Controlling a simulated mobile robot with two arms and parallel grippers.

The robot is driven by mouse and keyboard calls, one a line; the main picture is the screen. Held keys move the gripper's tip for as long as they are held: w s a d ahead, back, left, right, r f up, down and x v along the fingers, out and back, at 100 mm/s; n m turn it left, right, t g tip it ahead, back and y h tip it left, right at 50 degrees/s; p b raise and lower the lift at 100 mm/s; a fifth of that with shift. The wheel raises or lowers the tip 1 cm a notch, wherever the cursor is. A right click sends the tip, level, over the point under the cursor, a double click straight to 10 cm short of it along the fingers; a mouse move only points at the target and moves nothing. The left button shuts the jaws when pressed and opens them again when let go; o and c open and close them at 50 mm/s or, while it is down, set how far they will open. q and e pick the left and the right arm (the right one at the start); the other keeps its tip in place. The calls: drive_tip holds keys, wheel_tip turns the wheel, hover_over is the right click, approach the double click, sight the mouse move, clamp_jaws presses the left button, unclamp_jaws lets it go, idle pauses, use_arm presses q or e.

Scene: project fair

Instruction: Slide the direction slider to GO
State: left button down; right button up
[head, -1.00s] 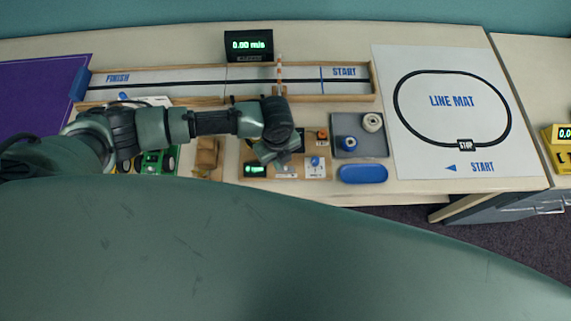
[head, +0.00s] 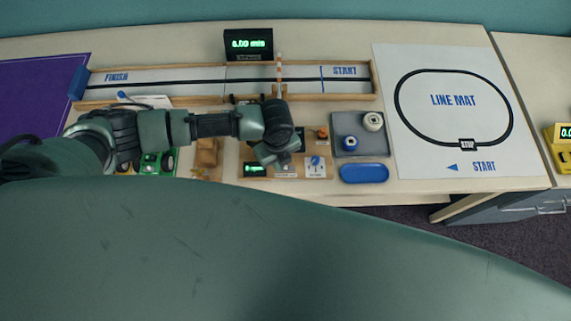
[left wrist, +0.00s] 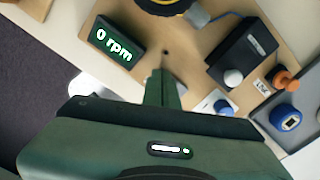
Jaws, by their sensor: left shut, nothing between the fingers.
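My left gripper (head: 278,162) is over the small wooden control board (head: 246,152). In the left wrist view its narrow fingers (left wrist: 164,78) are shut and empty, pointing down at the board. A grey plate (left wrist: 181,87) shows beside the fingers, mostly hidden behind them. The direction slider and its GO mark cannot be made out; the gripper may cover them. The board carries a display (left wrist: 115,45) reading 0 rpm, a black box with a white knob (left wrist: 233,77), a blue knob (left wrist: 222,106) on a white plate and an orange knob (left wrist: 284,80). My right gripper is not in view.
A grey tray (head: 374,148) with a blue spool and a white spool stands right of the board. A blue oblong dish (head: 364,173) lies in front of it. The wooden track (head: 200,98) runs behind. The line mat (head: 500,168) is at the right.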

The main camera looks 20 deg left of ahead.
use_arm(q)
drive_tip(key=shift+f, duration=0.35)
drive_tip(key=shift+r+p, duration=0.25)
drive_tip(key=shift+p, duration=0.1)
